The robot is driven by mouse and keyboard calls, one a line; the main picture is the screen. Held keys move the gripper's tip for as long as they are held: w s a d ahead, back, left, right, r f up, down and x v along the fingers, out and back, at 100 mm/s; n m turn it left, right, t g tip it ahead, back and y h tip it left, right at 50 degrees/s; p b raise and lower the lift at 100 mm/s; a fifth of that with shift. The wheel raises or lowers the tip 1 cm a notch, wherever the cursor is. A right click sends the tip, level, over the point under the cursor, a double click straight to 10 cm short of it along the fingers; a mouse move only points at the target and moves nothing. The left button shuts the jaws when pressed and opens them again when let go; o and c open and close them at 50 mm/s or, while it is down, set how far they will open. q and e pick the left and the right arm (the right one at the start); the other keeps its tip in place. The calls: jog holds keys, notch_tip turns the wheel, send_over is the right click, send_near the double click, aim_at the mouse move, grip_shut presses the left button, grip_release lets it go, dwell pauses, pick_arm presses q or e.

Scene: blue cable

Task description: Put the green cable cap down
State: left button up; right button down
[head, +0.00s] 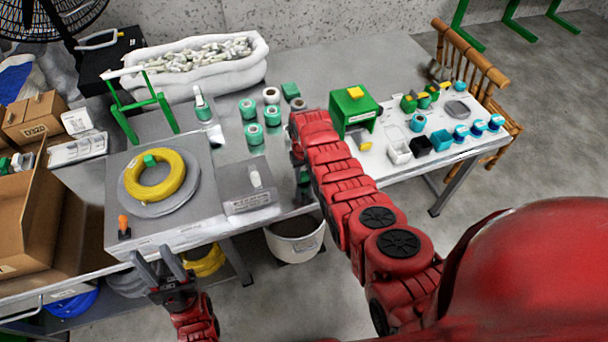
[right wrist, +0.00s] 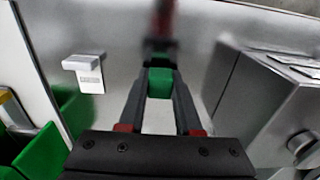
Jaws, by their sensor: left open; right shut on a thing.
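A green cable cap (right wrist: 160,83) is held between the fingertips of my right gripper (right wrist: 159,95) in the right wrist view. In the head view my right gripper (head: 304,190) hangs low near the table's front edge, partly hidden by my own arm. The cap's gap to the surface below cannot be told. My left gripper (head: 160,268) is open and empty at the front left, in front of the table edge.
A yellow cable coil (head: 135,182) lies on a round plate at the left. Several green and white spools (head: 248,108) stand mid-table. A green box (head: 355,110) and small coloured parts (head: 420,143) are at the right. A white bucket (head: 296,240) is below the edge.

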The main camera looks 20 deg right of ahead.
jog(key=shift+f, duration=0.1)
jog(key=shift+f+b, duration=0.45)
jog(key=shift+s, duration=0.1)
jog(key=shift+f, duration=0.1)
jog(key=shift+s, duration=0.1)
